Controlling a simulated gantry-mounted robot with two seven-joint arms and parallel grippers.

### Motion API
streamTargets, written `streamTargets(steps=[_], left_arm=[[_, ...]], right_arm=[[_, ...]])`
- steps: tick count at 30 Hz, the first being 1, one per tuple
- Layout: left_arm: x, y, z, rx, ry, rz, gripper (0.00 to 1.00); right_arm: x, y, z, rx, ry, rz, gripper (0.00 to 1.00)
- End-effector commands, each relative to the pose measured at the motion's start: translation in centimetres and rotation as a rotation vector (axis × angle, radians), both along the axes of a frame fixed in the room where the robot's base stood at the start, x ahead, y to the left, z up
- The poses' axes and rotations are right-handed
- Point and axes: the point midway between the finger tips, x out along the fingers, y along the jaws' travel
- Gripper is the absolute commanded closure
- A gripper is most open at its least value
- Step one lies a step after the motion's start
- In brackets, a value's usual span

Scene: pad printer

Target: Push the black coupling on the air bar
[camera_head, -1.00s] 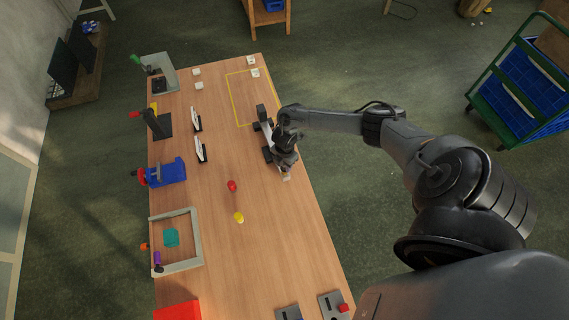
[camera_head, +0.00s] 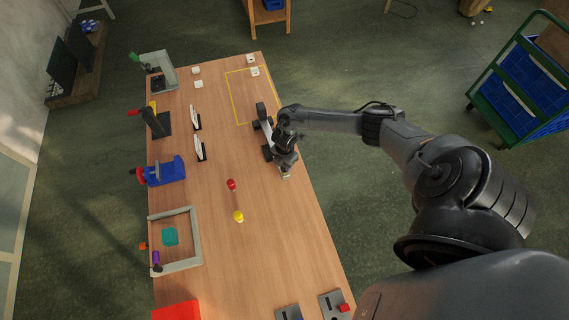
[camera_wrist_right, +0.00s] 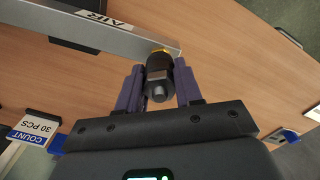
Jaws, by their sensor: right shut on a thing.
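The black coupling (camera_wrist_right: 159,76) sits at the end of the grey air bar (camera_wrist_right: 115,36), which carries an "AIR" label, in the right wrist view. A brass-yellow fitting (camera_wrist_right: 159,50) shows between the coupling and the bar. My right gripper (camera_wrist_right: 159,88) has one finger on each side of the coupling and is shut on it. In the head view my right gripper (camera_head: 284,158) is over the air bar (camera_head: 266,131) near the table's right edge and hides the coupling. My left gripper is in no view.
The wooden table (camera_head: 255,265) has clear room in front of the bar. A red knob (camera_head: 231,184) and a yellow knob (camera_head: 238,216) are left of it. A blue vise (camera_head: 165,171) and a grey frame (camera_head: 197,240) line the left edge. A "COUNT 30 PCS" sign (camera_wrist_right: 35,128) stands nearby.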

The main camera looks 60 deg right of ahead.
Motion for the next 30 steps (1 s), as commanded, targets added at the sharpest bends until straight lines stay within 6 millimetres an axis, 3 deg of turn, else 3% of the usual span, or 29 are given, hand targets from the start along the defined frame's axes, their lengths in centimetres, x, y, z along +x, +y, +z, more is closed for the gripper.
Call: streamTargets(steps=[29, 30], left_arm=[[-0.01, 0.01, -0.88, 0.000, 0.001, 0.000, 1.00], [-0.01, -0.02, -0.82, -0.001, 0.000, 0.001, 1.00]], right_arm=[[0.03, 0.04, -1.10, 0.000, 0.000, 0.000, 1.00], [0.03, 0.03, -1.04, 0.000, 0.000, 0.000, 0.62]])
